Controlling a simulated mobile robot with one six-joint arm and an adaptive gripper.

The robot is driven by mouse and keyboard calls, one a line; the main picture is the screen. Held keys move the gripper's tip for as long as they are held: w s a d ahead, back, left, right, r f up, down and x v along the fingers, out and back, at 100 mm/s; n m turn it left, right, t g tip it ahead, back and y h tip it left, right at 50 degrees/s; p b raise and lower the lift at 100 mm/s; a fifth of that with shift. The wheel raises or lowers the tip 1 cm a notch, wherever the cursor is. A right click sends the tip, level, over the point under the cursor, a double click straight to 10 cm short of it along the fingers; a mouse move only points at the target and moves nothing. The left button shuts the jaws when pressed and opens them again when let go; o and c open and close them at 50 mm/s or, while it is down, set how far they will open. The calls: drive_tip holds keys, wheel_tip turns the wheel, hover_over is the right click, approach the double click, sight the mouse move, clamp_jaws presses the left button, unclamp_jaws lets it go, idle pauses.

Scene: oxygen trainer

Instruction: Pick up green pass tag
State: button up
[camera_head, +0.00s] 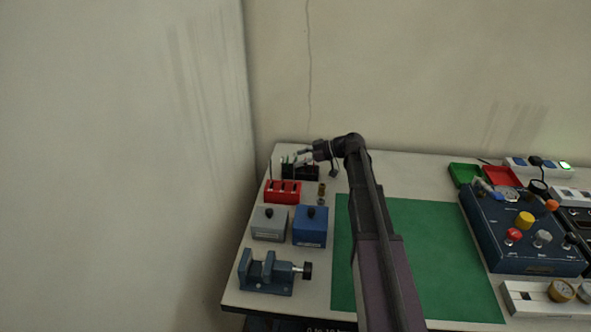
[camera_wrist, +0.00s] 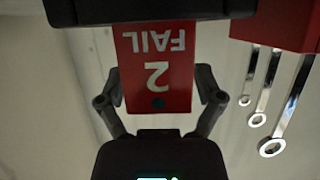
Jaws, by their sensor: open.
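No green pass tag can be made out clearly. In the wrist view a red tag (camera_wrist: 156,70) marked FAIL and 2 shows upside down between the two fingers of my gripper (camera_wrist: 158,98). The fingers are apart, and I cannot tell whether either touches the tag. In the head view my gripper (camera_head: 303,154) is at the far left of the table, over a black holder (camera_head: 300,172). Small greenish items (camera_head: 286,161) show at the holder's left end, too small to identify and partly hidden by my gripper.
A red block (camera_head: 282,192) stands in front of the black holder, with a brass piece (camera_head: 321,190) beside it. A grey box (camera_head: 269,224), a blue box (camera_head: 310,227) and a vise (camera_head: 267,273) are nearer. The green mat (camera_head: 440,255) is bare. A control panel (camera_head: 520,250) stands right.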

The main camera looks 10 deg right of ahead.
drive_tip(key=shift+w+a+f, duration=0.1)
drive_tip(key=shift+a+f, duration=0.05)
drive_tip(key=shift+a, duration=0.1)
idle(0.3)
drive_tip(key=c, duration=0.8)
